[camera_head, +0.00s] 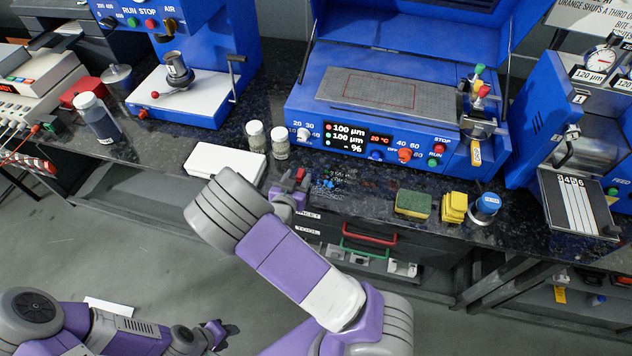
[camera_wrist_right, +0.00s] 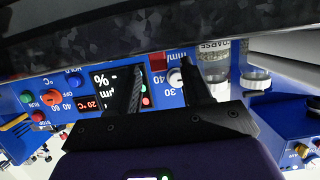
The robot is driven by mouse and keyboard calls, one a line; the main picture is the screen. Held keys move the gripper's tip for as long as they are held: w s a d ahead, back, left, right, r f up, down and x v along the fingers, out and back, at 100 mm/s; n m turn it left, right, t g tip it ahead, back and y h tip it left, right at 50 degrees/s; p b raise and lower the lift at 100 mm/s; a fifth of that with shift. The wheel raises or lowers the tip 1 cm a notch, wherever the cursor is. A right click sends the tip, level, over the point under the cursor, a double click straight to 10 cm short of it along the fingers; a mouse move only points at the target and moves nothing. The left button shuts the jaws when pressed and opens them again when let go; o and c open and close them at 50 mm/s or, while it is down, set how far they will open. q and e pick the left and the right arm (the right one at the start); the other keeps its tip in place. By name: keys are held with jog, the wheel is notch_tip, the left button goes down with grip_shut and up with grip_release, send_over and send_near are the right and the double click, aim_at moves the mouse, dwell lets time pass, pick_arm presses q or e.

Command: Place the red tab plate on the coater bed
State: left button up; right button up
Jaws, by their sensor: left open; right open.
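A small red piece (camera_head: 300,174), which looks like the red tab, shows at the front edge of the dark bench; I cannot make out the plate it belongs to. A dark red patch (camera_wrist_right: 157,62) shows between the fingertips in the right wrist view. The coater bed (camera_head: 340,88) is a grey perforated plate with a red outlined rectangle on the blue coater. My right gripper (camera_head: 291,190) is at the bench edge just by the red piece; its fingers (camera_wrist_right: 162,68) are open. My left gripper (camera_head: 224,334) is open, low at left, away from the bench.
A green-yellow sponge (camera_head: 413,205), yellow blocks (camera_head: 454,207) and a blue-topped round container (camera_head: 486,207) stand at right. A drawer with a red handle (camera_head: 369,234) is below the bench edge.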

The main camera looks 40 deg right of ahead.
jog(key=shift+w+d+f, duration=0.15)
jog(key=shift+w+d, duration=0.15)
jog(key=shift+d, duration=0.05)
jog(key=shift+c, duration=0.2)
grip_shut()
